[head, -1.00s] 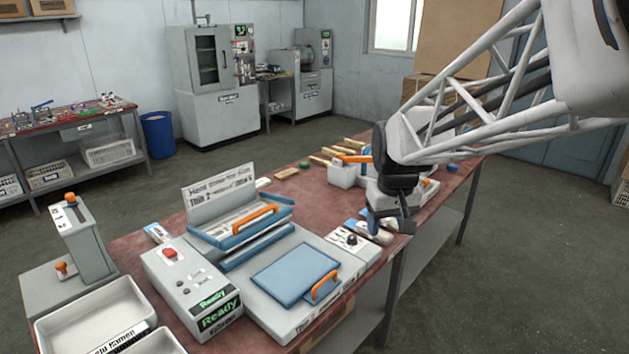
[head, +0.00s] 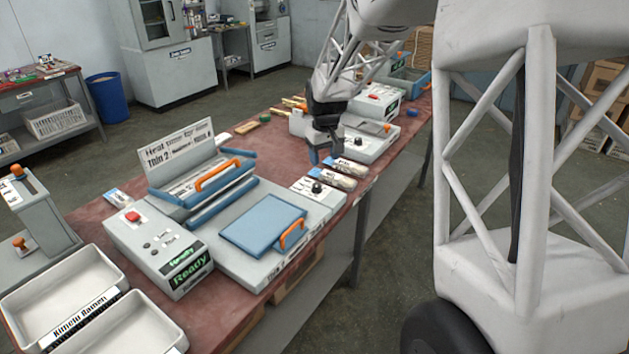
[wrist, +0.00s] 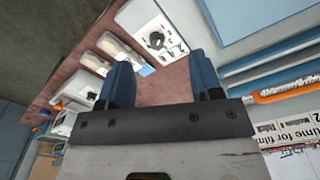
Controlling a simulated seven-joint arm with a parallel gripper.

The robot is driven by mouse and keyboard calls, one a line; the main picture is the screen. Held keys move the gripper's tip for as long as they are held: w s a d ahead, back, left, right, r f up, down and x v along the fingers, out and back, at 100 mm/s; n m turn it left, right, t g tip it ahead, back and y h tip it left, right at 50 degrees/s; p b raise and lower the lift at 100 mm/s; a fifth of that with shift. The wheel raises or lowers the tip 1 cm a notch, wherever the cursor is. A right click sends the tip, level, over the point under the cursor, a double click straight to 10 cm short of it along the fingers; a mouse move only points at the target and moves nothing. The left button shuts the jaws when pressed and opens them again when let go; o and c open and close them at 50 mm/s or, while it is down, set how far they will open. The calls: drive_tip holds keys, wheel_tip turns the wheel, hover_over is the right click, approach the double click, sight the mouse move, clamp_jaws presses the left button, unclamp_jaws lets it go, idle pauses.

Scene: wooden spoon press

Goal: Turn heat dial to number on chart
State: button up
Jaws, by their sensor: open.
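The small white dial panel (head: 316,197) with a black knob (head: 317,188) sits on the bench at the right of the press. The knob and panel markings also show in the wrist view (wrist: 156,40), too small to read. The white chart (head: 178,148) stands behind the press, with "Heat", "time" and "Thin 2" partly legible. Its edge with "time for film" shows in the wrist view (wrist: 293,132). My gripper (head: 327,153) points down beyond the knob, apart from it. Its blue fingers are spread and empty in the wrist view (wrist: 163,78).
The press has a blue plate (head: 263,226) with orange handles. A control box (head: 160,245) with a red button and green "Ready" displays stands left of it. Packets (head: 350,168) lie beside the dial panel. White trays (head: 65,295) are front left.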

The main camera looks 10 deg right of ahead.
drive_tip(key=n, duration=0.1)
hover_over(317, 184)
drive_tip(key=shift+g, duration=0.3)
wheel_tip(317, 184, down, 9)
drive_tip(key=shift+a, duration=0.1)
drive_tip(key=shift+f, duration=0.1)
drive_tip(key=shift+f, duration=3.8)
drive_tip(key=c, duration=0.9)
